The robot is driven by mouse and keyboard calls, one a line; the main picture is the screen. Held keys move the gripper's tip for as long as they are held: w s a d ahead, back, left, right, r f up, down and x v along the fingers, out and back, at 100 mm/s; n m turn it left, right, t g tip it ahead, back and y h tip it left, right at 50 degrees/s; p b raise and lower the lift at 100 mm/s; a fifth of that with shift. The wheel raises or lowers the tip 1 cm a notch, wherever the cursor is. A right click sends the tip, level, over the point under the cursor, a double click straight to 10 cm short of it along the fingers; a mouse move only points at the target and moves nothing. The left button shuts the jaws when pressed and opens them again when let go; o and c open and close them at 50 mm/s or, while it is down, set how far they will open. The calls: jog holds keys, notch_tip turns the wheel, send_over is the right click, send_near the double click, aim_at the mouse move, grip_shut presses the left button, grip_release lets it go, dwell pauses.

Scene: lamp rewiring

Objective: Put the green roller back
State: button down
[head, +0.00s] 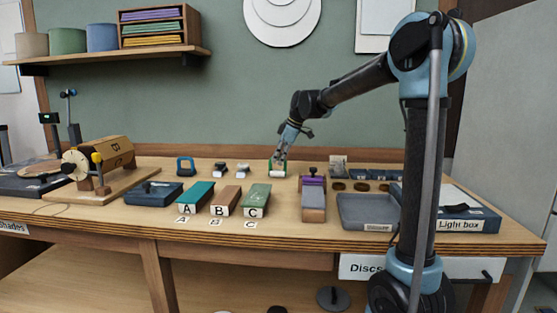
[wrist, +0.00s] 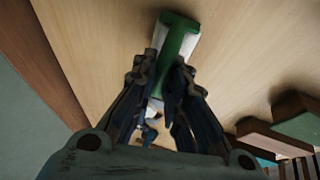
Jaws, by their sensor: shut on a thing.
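The green roller (head: 278,169) is at the back of the workbench, a green piece with white at its sides. In the wrist view the green roller (wrist: 178,40) lies between the fingertips, above or on the wooden surface. My gripper (head: 281,158) comes down on it from above. The wrist view shows both fingers of my gripper (wrist: 168,65) closed on the roller's green part. I cannot tell whether the roller touches the bench.
Small grey-white rollers (head: 243,171) and a blue-handled tool (head: 186,166) stand to the left. Blocks lettered A, B and C (head: 255,199) are in front. A purple-topped block (head: 313,195), a grey tray (head: 366,211) and a light box (head: 465,212) are to the right.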

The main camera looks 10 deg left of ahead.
jog(key=c, duration=1.6)
grip_release()
jog(key=v, duration=1.2)
